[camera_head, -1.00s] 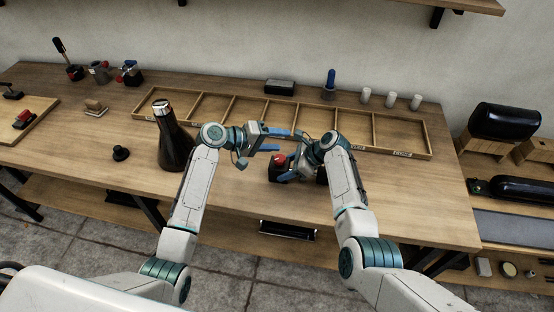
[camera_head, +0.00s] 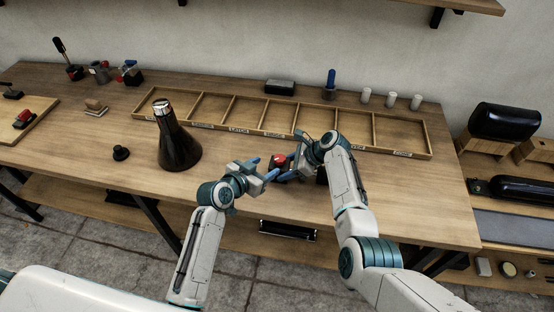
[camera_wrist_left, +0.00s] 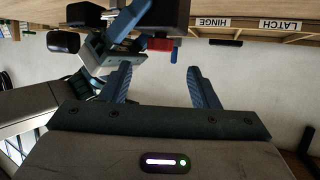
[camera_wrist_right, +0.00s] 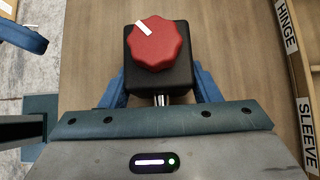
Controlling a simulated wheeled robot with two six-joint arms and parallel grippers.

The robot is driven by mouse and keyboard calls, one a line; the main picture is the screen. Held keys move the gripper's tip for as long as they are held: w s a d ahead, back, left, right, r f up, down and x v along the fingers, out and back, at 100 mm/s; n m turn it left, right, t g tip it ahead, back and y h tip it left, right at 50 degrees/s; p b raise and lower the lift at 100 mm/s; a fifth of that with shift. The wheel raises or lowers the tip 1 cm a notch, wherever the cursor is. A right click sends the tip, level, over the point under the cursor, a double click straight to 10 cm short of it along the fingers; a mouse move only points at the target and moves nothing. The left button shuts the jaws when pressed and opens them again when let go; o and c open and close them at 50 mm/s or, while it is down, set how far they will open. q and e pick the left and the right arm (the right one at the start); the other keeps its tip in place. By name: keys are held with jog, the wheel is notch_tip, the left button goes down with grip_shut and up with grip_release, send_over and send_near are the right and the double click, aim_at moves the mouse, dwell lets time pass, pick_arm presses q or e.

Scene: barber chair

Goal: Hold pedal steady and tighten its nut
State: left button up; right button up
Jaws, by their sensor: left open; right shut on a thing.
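A black block with a red lobed knob (camera_wrist_right: 158,44) on top and a short chrome stem (camera_wrist_right: 161,99) shows in the right wrist view. The knob bears a white mark. I take this block (camera_wrist_right: 160,72) for the pedal part; I cannot tell which part is the nut. My right gripper (camera_head: 291,161) is shut on the block, a finger on each side near the stem. My left gripper (camera_head: 262,168) is open and empty, just left of the block, its fingers pointing toward it. In the left wrist view the red knob (camera_wrist_left: 160,44) lies beyond the open fingers.
A long compartment tray (camera_head: 427,157) with labels lies behind the grippers. The tabletop at front right is clear.

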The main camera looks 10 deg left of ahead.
aim_at(277, 158)
pick_arm(q)
jog(key=x, duration=0.7)
jog(key=shift+w+d+f, duration=0.1)
jog(key=shift+w+f, duration=0.05)
jog(key=c, duration=1)
jog(key=m+g+h, duration=0.2)
jog(key=m, duration=0.1)
jog(key=m+g+h, duration=0.1)
jog(key=h, duration=0.1)
jog(key=shift+w+a, duration=0.2)
jog(key=shift+a, duration=0.1)
jog(key=shift+w+a+f+m+g+h, duration=0.1)
jog(key=shift+m+g+h, duration=0.45)
jog(key=shift+m+g, duration=0.35)
jog(key=shift+w+m+g+h, duration=0.1)
jog(key=shift+m+g+h, duration=0.45)
jog(key=shift+m+g, duration=0.3)
